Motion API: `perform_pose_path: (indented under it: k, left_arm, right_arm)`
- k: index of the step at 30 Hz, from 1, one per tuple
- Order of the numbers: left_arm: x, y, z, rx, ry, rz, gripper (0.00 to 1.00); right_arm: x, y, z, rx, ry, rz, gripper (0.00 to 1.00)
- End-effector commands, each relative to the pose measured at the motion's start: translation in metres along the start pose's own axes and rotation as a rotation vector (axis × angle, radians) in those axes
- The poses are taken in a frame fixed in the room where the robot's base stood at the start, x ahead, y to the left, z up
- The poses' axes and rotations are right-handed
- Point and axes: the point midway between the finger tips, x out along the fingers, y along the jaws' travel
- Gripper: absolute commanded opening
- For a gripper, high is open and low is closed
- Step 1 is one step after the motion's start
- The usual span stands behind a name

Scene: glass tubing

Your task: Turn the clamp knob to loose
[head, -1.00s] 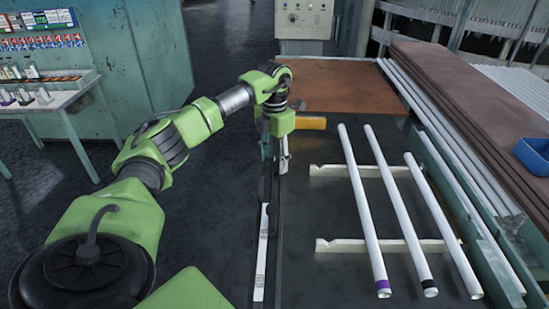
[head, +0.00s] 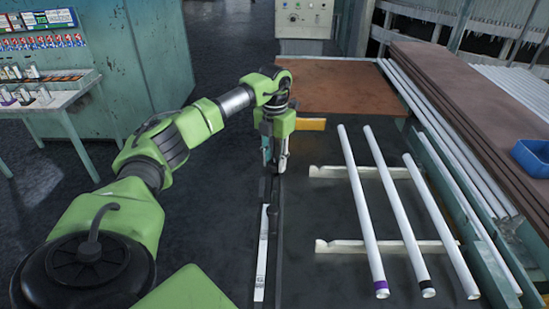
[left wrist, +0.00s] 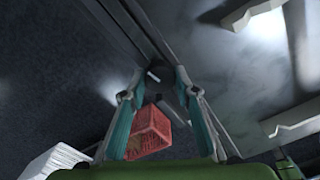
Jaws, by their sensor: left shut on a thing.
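My left gripper (head: 274,163) points down over the long dark rail (head: 275,230) along the table's left edge. In the left wrist view the fingertips of the left gripper (left wrist: 160,74) close on a small dark piece with a short pale bar, which I take to be the clamp knob (left wrist: 155,76). The knob lies in shadow, so its exact turn angle cannot be read. In the head view the gripper hides the knob. My right gripper is not in view.
Three white glass tubes (head: 399,220) lie across two pale notched supports (head: 335,246) to the right. A yellow block (head: 311,124) sits just behind the gripper. In the left wrist view a red crate (left wrist: 150,128) stands below, beside the table. A blue bin (head: 532,157) is at far right.

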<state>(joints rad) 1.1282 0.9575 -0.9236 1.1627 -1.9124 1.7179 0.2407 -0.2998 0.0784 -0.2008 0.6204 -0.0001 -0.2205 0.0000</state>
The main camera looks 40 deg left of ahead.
Motion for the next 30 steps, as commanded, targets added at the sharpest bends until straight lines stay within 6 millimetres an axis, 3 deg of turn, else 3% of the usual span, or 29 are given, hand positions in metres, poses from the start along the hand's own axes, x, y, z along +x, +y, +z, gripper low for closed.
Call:
perform_pose_path:
  k: [30]
  left_arm:
    - [-0.003,0.001,0.001,-0.952,-0.004,-0.001,0.07]
  right_arm:
    - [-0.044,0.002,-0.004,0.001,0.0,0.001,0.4]
